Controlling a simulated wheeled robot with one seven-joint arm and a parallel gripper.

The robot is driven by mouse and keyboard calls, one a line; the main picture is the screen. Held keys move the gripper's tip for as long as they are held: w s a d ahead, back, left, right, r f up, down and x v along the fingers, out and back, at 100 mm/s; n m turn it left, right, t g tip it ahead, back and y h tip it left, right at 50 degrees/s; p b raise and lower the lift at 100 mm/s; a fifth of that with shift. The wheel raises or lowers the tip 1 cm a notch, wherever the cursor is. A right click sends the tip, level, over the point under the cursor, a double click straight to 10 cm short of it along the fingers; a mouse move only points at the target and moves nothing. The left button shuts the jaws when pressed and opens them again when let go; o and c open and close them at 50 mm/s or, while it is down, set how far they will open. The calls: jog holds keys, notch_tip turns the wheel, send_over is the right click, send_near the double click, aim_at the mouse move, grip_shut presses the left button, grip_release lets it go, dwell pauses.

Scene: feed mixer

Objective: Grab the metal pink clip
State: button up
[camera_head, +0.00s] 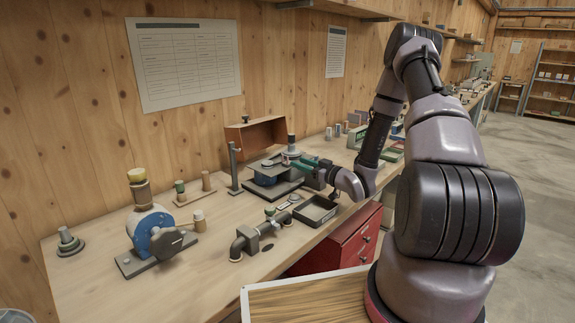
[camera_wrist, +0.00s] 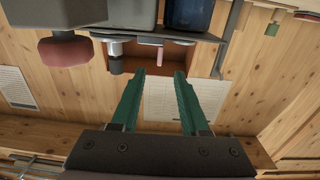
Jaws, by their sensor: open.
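My gripper (camera_head: 301,163) reaches over the blue-bodied device on the workbench, its green fingers pointing left. In the wrist view my gripper (camera_wrist: 160,74) is open, with nothing between the two green fingers. A small pale pink upright piece (camera_wrist: 159,53) shows just beyond the gap between the fingertips, against the wooden box; it may be the pink clip, but it is too small to be sure. I cannot make out a pink clip in the head view, where my gripper and the device crowd that spot.
An open wooden box (camera_head: 257,136) stands behind the device, with a thin metal post (camera_head: 233,167) to its left. A black tray (camera_head: 315,211) and a pipe fitting (camera_head: 259,236) are nearer the front. A blue machine (camera_head: 157,237) stands at left.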

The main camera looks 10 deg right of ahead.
jog(key=x, duration=0.7)
jog(key=shift+d, duration=0.1)
grip_shut()
